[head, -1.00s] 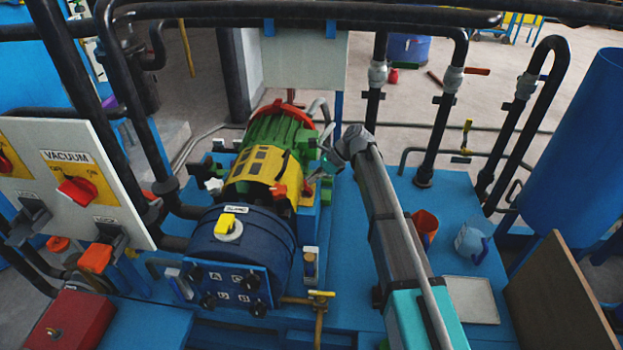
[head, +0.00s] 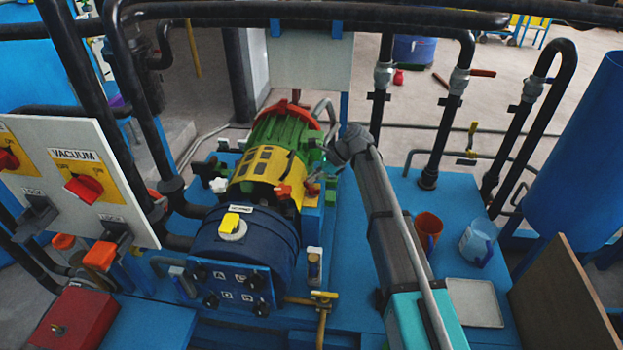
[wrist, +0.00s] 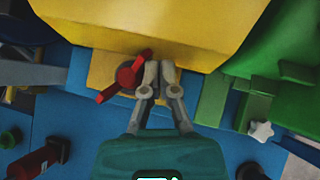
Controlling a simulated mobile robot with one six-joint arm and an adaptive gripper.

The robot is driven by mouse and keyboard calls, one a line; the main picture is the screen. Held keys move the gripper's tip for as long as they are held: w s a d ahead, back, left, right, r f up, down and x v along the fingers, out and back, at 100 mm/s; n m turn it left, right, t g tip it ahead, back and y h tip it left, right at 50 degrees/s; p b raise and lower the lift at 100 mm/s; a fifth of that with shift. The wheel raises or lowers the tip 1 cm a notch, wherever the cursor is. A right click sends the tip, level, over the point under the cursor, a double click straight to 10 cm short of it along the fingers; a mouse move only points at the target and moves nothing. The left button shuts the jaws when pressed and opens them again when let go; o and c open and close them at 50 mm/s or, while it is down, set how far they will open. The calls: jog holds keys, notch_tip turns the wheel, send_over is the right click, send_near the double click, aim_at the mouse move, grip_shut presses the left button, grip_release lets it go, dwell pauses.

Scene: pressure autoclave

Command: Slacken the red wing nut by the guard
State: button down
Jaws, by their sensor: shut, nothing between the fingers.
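The red wing nut (wrist: 125,76) sits on a yellow plate just below the yellow guard (wrist: 160,30) in the wrist view. Its wings slant from lower left to upper right. My gripper (wrist: 158,66) is shut and empty, with its fingertips just right of the nut near its upper wing; whether they touch it I cannot tell. My gripper (head: 312,182) is small there, at the guard's right side.
A green block (wrist: 255,105) and a white star knob (wrist: 261,130) lie to the right in the wrist view. The blue drum (head: 245,250) is in front of the guard. An orange mug (head: 428,228) and a pale blue jug (head: 478,242) stand on the blue deck at right.

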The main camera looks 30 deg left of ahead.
dwell(0.6)
jog(key=shift+w+d, duration=0.15)
jog(key=shift+w, duration=0.65)
jog(key=shift+w+d, duration=0.2)
jog(key=shift+w, duration=0.9)
jog(key=w+d+r+p, duration=0.1)
jog(key=w+r+p, duration=0.6)
jog(key=shift+d, duration=0.15)
jog(key=c, duration=1.4)
grip_release()
